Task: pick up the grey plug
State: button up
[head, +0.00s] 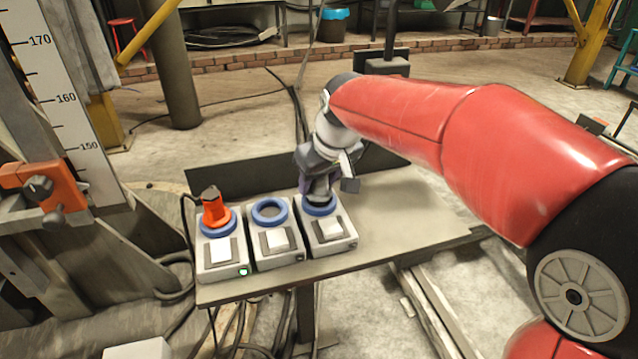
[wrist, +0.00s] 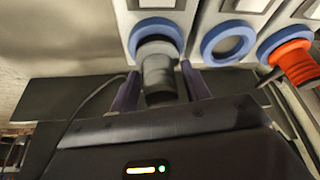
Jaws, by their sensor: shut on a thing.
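The grey plug (wrist: 158,75) shows in the wrist view between the two purple fingers of my gripper (wrist: 160,92). Its lower end is at the blue ring of a socket (wrist: 157,27); I cannot tell whether it is still seated or slightly raised. In the head view my gripper (head: 318,187) is over the right-hand socket box (head: 333,238), shut on the plug, which it mostly hides.
An orange plug (head: 215,210) stands in the left socket box (head: 221,258), with a lit green lamp. The middle box (head: 276,245) has an empty blue ring (head: 269,211). The grey table (head: 410,215) is clear on the right. A dark panel (head: 235,175) runs behind the boxes.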

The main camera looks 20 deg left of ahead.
notch_tip(320, 180, up, 24)
jog(key=p, duration=0.3)
dwell(0.7)
jog(key=shift+f, duration=0.1)
jog(key=shift+s+a+f+n+g+y+b, duration=0.25)
jog(key=shift+s+a+f+n+b, duration=0.95)
jog(key=shift+f+b, duration=1.75)
jog(key=shift+s+a+f+n+g+y+b, duration=0.1)
jog(key=shift+s+a+f+n+g+b, duration=0.45)
jog(key=shift+a+f+b, duration=2.45)
jog(key=shift+s+a+f+n+g+y+b, duration=0.15)
jog(key=shift+s+f+n+b, duration=0.75)
jog(key=shift+f, duration=4.1)
jog(key=shift+d+r+n+p, duration=0.1)
jog(key=shift+n+p, duration=0.15)
jog(key=shift+p, duration=0.65)
jog(key=shift+f+b, duration=1.1)
jog(key=shift+f, duration=0.4)
